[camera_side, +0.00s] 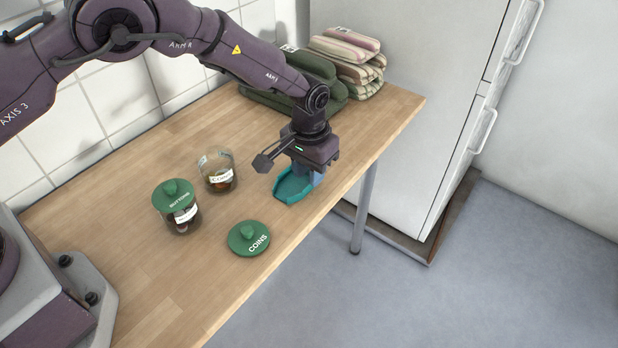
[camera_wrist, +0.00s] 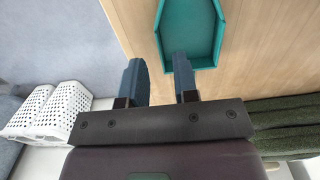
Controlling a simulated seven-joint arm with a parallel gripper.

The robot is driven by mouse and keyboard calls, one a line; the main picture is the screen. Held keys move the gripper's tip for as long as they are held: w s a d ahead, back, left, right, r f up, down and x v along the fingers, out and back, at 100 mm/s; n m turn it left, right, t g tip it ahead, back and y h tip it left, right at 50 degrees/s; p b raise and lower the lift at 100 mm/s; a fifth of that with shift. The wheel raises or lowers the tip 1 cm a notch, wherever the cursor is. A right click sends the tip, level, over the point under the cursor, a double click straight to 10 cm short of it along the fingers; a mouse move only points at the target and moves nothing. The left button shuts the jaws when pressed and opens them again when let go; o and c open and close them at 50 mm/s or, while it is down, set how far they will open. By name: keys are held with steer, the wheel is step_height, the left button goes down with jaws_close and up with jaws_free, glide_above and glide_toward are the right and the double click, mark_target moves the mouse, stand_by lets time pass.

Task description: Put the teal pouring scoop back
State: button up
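The teal pouring scoop (camera_side: 290,189) lies on the wooden table near its front edge, open side up. It also shows at the top of the wrist view (camera_wrist: 190,30). My gripper (camera_side: 308,174) is low over the table at the scoop's end. In the wrist view its two blue fingers (camera_wrist: 158,58) are apart with nothing clamped between them. The right finger overlaps the scoop's near rim in the picture; the left finger is beside the scoop. I cannot tell whether a finger touches it.
An open glass coins jar (camera_side: 219,178) stands left of the scoop, with its green lid (camera_side: 248,238) on the table. A buttons jar (camera_side: 180,215) has its lid on. Folded towels (camera_side: 345,60) lie at the back. White baskets (camera_wrist: 50,112) show in the wrist view.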

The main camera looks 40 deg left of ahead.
step_height(320, 180, up, 10)
step_height(320, 180, up, 9)
steer(key=t, duration=0.1)
glide_above(308, 190)
steer(key=s+a, duration=0.2)
steer(key=a, duration=0.2)
steer(key=s+a+r+t+h, duration=0.1)
steer(key=s+a+r, duration=0.4)
steer(key=s+r, duration=0.35)
steer(key=s+a+r+t, duration=0.1)
steer(key=s+a+r, duration=0.1)
steer(key=s, duration=0.7)
steer(key=s+a+r+t+y, duration=0.1)
steer(key=s+a, duration=0.3)
steer(key=s, duration=0.5)
steer(key=shift+s+a+r+t, duration=0.2)
steer(key=shift+a+r+t, duration=0.15)
steer(key=shift+t, duration=0.45)
